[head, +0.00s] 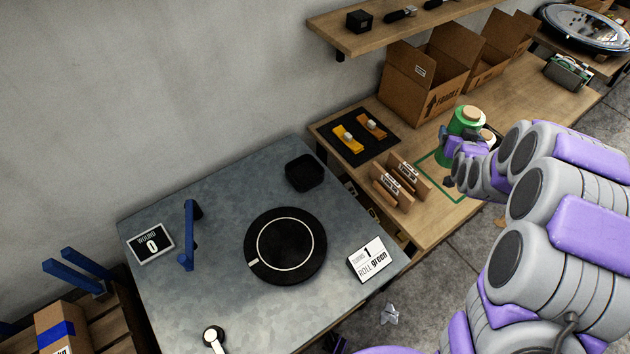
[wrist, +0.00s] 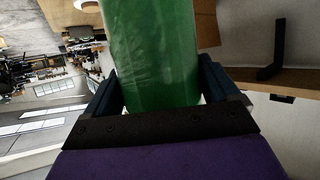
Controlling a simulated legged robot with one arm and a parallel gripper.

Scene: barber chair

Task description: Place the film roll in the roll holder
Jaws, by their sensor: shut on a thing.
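The green film roll (head: 466,123) stands upright over the wooden bench at the right of the head view, with a tan core on top. My gripper (head: 452,158) is shut on it, and the two dark fingers sit on either side of the green roll (wrist: 155,60) in the wrist view. I cannot tell whether its base touches the bench. A blue bracket (head: 188,235), possibly the roll holder, stands on the grey metal table to the left, far from my gripper.
A black turntable (head: 310,245), a black bin (head: 305,172), a "WOUND 0" display (head: 150,243) and a "ROLL green" sign (head: 370,260) are on the metal table. Cardboard boxes (head: 425,80), a black mat (head: 345,120) and wooden card stands (head: 400,180) are on the bench. Another roll is partly hidden behind my arm.

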